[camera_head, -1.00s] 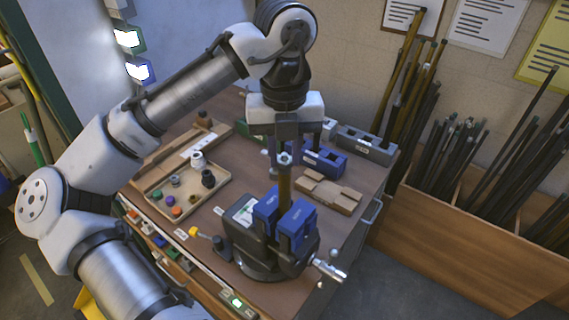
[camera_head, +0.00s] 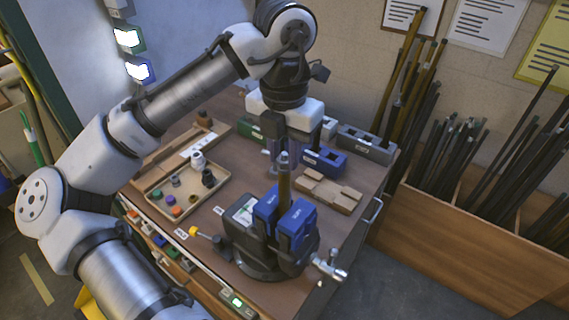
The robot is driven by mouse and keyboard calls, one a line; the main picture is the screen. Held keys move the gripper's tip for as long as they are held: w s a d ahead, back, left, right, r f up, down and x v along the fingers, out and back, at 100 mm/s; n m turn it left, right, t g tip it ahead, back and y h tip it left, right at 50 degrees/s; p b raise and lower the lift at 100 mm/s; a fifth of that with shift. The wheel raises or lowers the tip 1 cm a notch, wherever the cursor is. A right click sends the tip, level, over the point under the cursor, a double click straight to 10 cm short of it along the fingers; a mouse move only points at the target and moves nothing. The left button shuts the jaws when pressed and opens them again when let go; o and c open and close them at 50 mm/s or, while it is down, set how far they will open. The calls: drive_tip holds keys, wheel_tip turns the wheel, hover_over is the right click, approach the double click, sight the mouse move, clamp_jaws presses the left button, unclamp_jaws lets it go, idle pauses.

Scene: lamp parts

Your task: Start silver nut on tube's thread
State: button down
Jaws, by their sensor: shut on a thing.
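A brass-coloured tube (camera_head: 284,187) stands upright, clamped between the blue jaws (camera_head: 296,222) of a dark vise (camera_head: 243,242) on the bench. My gripper (camera_head: 283,157) points down directly over the tube. It is shut on the small silver nut (camera_head: 283,156), which sits at the tube's top end. The nut appears in line with the tube and touching or around its tip. The thread is hidden, and I cannot tell whether it is engaged.
A shallow tray (camera_head: 160,207) of small coloured parts lies left of the vise. A blue block (camera_head: 325,162), a grey block (camera_head: 366,146) and a wooden block (camera_head: 329,193) stand behind and right. A rack (camera_head: 480,235) of rods stands at the right.

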drive_tip(key=shift+f+m, duration=0.1)
drive_tip(key=shift+m, duration=0.6)
drive_tip(key=c, duration=1.1)
unclamp_jaws()
wheel_tip(320, 180, up, 14)
drive_tip(key=shift+f, duration=0.1)
